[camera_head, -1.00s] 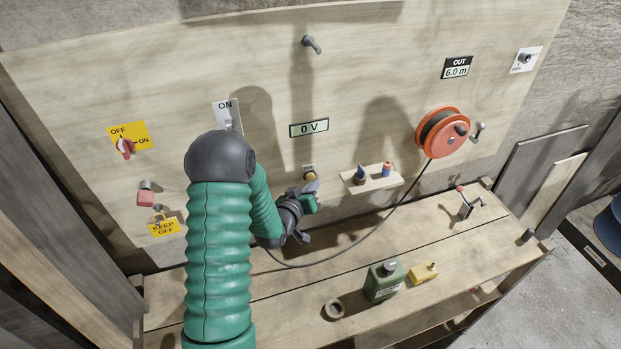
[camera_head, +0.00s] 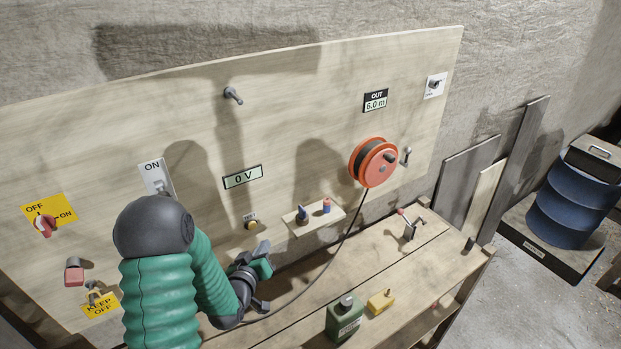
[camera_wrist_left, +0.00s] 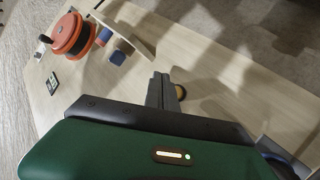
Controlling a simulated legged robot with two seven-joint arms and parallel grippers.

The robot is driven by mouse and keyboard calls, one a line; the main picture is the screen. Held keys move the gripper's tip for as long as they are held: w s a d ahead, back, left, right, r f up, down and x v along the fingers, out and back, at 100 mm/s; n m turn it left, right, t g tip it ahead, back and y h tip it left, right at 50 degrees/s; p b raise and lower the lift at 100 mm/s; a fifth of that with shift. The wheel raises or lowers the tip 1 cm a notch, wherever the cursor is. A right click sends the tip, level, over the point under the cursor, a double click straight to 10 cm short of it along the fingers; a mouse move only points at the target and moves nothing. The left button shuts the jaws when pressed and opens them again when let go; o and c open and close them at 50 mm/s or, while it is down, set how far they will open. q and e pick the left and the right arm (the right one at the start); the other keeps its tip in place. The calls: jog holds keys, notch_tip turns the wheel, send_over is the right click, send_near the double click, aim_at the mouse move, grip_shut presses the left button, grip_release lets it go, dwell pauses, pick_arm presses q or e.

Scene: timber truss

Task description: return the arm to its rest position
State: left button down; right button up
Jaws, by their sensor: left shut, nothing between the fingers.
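My left arm comes in from the lower left in the head view, in a green ribbed sleeve. My left gripper (camera_head: 262,250) is shut and empty, in front of the board just below the small yellow button (camera_head: 251,224). In the left wrist view its fingers (camera_wrist_left: 163,88) are together, with the yellow button (camera_wrist_left: 181,92) just beyond them. I cannot see my right gripper.
A plywood board (camera_head: 300,120) carries an orange cable reel (camera_head: 374,163), a "0 V" display (camera_head: 242,177), an ON switch (camera_head: 157,178) and a red rotary switch (camera_head: 45,224). A small shelf (camera_head: 314,217) juts out right of the gripper. A green canister (camera_head: 344,320) and a yellow box (camera_head: 381,301) stand on the bench (camera_head: 400,262).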

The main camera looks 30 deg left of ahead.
pick_arm(q)
jog(key=s+d+f+m+g+h+b, duration=0.25)
jog(key=d+f+m+g+b, duration=0.25)
jog(key=d+f+b, duration=0.6)
jog(key=s+d+f+m+g+h+b, duration=0.2)
jog(key=s+d+f+m+g+b, duration=0.2)
jog(key=s+d, duration=0.8)
jog(key=shift+s+d+f+g+b, duration=0.4)
jog(key=shift+s+f+g+b, duration=0.3)
jog(key=shift+f+g, duration=0.45)
jog(key=shift+a+f, duration=0.1)
jog(key=shift+a, duration=0.25)
jog(key=shift+d, duration=0.2)
